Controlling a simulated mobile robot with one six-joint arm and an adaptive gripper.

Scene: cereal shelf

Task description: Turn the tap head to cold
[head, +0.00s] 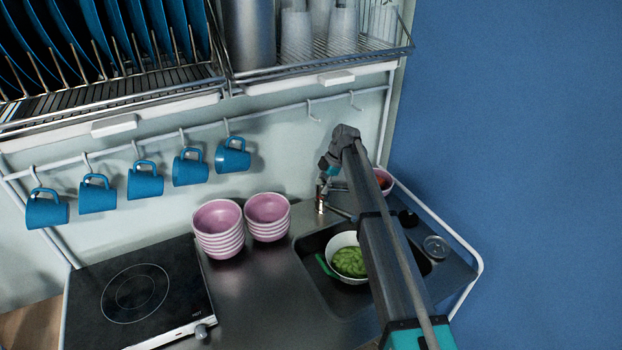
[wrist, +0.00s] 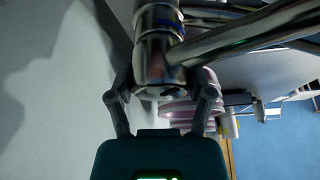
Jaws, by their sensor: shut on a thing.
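The chrome tap (head: 320,205) stands at the back edge of the sink (head: 312,255) in the head view. In the wrist view the tap (wrist: 158,38) is large and close, with its thick upright cylinder between my two fingers and its bar-like parts running off to the right. My gripper (head: 327,181) reaches down to the top of the tap from above. In the wrist view my gripper (wrist: 162,82) has one finger on each side of the tap head and is shut on it. The exact contact points and any hot or cold mark are hidden.
A white pan with green contents (head: 350,262) sits in the sink. Two stacks of pink bowls (head: 218,228) stand left of the tap, near the hob (head: 140,295). Blue mugs (head: 145,182) hang from a rail behind. A dish rack (head: 150,85) is above.

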